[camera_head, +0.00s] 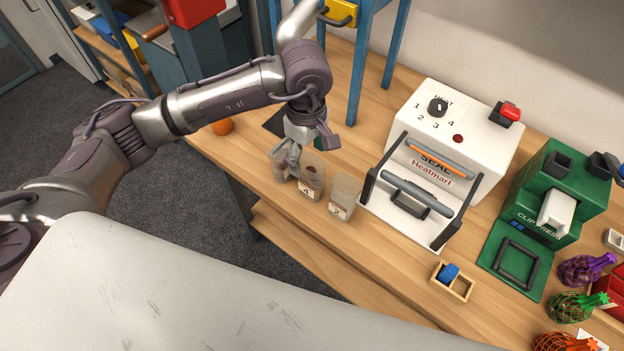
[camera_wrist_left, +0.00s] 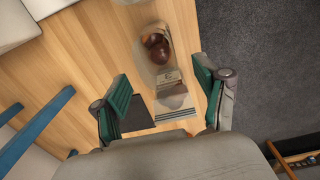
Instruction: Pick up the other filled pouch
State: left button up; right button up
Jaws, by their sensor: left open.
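My left gripper (camera_head: 295,150) points down at the left pouch. In the left wrist view the green-padded fingers (camera_wrist_left: 160,80) are open and apart. Beyond them lies a pouch with brown chestnuts (camera_wrist_left: 157,48); a nearer labelled pouch is partly between the fingers. Contact is unclear. My right gripper is not in view.
A white heat sealer (camera_head: 455,130) stands right of the pouches, a green clip press (camera_head: 560,195) farther right. Netted bags (camera_head: 578,305) and a small wooden tray (camera_head: 462,292) are near the front right. A blue frame (camera_head: 365,60) rises behind my gripper.

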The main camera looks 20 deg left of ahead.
aim_at(312, 170)
pick_arm(q)
jog(key=shift+f, duration=0.95)
jog(key=f, duration=0.1)
jog(key=f+p, duration=0.1)
jog(key=f, duration=0.1)
jog(key=d+f+p, duration=0.1)
jog(key=shift+s+d+f, duration=0.1)
jog(key=shift+s+f, duration=0.15)
jog(key=shift+f, duration=0.45)
jog(key=shift+c, duration=0.3)
jog(key=shift+r, duration=0.1)
jog(key=c, duration=1.2)
